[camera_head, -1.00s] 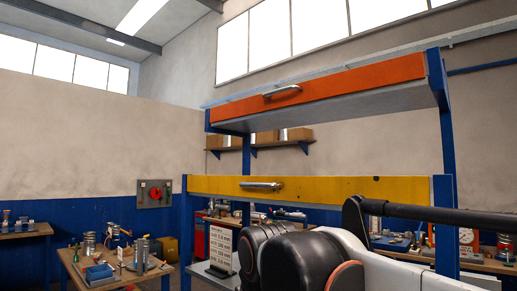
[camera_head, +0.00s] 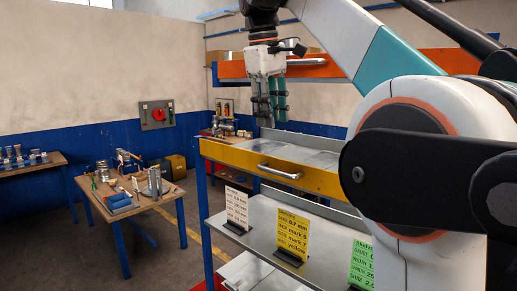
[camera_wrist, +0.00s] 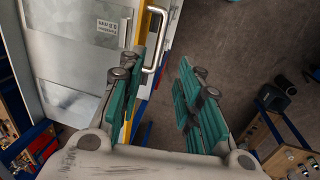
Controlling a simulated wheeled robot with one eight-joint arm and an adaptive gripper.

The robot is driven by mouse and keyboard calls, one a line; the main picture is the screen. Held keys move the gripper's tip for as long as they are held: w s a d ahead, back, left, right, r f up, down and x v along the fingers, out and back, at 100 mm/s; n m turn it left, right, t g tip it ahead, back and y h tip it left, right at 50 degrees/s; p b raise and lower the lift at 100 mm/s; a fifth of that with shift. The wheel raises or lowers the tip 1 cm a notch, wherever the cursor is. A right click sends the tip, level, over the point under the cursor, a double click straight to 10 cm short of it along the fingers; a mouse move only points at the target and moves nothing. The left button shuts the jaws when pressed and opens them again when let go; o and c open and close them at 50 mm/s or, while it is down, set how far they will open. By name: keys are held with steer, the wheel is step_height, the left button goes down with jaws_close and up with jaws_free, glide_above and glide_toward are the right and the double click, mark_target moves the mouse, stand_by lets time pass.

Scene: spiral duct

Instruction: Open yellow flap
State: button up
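The yellow flap (camera_head: 273,166) is a long upright panel along the front edge of a blue-framed rack, with a silver bar handle (camera_head: 279,172). In the wrist view the flap (camera_wrist: 139,30) is a narrow strip seen from above, with its handle (camera_wrist: 160,32) sticking out ahead of my fingers. My gripper (camera_head: 269,118) points down above the rack, higher than the handle and apart from it. In the wrist view my gripper (camera_wrist: 160,75) has its green-padded fingers spread with nothing between them. My arm hides the flap's right end.
A grey panel (camera_head: 280,150) lies behind the yellow flap. An orange flap (camera_head: 232,70) is behind my gripper. A lower shelf holds white, yellow (camera_head: 292,234) and green sign cards. A cluttered wooden table (camera_head: 150,205) stands left; floor shows between it and the rack.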

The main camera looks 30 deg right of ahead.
mark_target(277, 171)
steer(key=f, duration=0.4)
steer(key=d+f, duration=0.1)
steer(key=f, duration=0.4)
steer(key=d+f+b, duration=0.1)
steer(key=f, duration=0.3)
steer(key=shift+w+d+f, duration=0.2)
steer(key=shift+w, duration=0.15)
jaws_close()
